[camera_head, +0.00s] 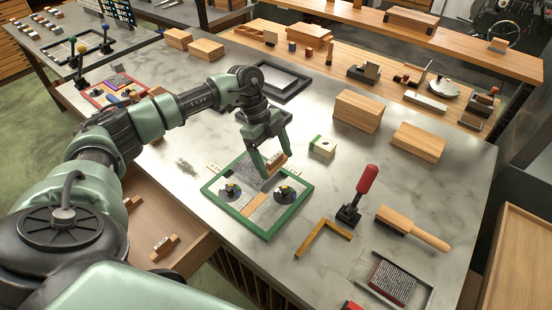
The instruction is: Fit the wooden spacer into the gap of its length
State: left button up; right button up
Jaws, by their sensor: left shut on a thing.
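My left gripper (272,170) is shut on a small wooden spacer (277,160) above the far part of a green frame (268,235). The fingers hide part of the spacer. Whether it touches anything below is hard to tell. Small pale labels (213,168) sit by the frame's far left edge. The gap is not clear to see. My right gripper is not in view.
Another small wooden piece (164,246) lies in the open drawer (140,225).

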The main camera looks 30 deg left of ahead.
aim_at(279, 186)
pick_arm(q)
jog(key=shift+r+p, duration=0.2)
jog(key=shift+p, duration=0.15)
jog(key=shift+f+b, duration=1.65)
jog(key=shift+f, duration=1.4)
jog(key=shift+p, duration=0.8)
jog(key=shift+f+b, duration=0.55)
jog(key=shift+f, duration=0.35)
jog(key=shift+r, duration=0.2)
jog(key=shift+r+p, duration=0.5)
jog(key=shift+p, duration=0.25)
jog(key=shift+p, duration=0.7)
dwell(0.5)
